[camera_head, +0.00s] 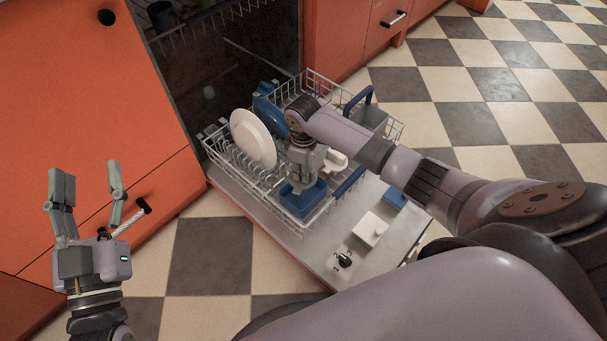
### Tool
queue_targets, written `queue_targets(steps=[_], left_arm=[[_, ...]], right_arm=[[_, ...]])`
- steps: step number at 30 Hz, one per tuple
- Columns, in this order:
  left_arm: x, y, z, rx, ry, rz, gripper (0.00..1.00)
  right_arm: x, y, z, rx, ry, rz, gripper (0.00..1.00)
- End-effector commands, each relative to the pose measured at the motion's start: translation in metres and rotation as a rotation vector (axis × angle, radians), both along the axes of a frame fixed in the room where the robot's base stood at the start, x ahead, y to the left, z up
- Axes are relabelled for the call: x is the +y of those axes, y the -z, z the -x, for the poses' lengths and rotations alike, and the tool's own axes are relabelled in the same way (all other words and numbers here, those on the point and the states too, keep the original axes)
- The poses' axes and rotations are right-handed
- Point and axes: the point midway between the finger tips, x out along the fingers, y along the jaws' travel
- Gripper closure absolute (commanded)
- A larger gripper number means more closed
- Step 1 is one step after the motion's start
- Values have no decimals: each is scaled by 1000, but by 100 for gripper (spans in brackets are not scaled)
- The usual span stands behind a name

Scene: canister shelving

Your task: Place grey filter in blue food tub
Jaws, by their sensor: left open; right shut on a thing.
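A blue food tub (303,204) sits at the front of the dishwasher's lower rack, its top partly covered by my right gripper. My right gripper (300,184) points down directly over the tub, its fingertips at or just inside the tub's opening. It is shut on a small grey thing, apparently the grey filter, which is mostly hidden by the fingers. I cannot tell whether the filter touches the tub. My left gripper (88,178) is open and empty, pointing up at the left, well away from the rack.
The wire rack (235,172) stands on the open dishwasher door (315,250). A white plate (253,138), another blue item (268,103) and a grey basket with a blue handle (369,117) are in it. Orange cabinets (70,110) stand left; checkered floor is clear at right.

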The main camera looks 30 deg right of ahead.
Motion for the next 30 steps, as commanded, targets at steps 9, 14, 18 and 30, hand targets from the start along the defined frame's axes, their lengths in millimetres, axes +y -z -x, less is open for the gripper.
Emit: queue_targets(steps=[9, 14, 18, 30], left_arm=[[-1, -32, 13, -186, 11, 52, 47], [-1, -32, 13, -187, 11, 52, 47], [-1, -32, 13, -184, 11, 51, 47], [-2, -29, 11, -168, 10, 47, 47]], right_arm=[[0, 18, 0, -1, -1, 1, 100], [0, 18, 0, -1, -1, 1, 100], [0, 19, 0, 1, 0, 1, 100], [0, 30, 0, 0, -1, 0, 100]])
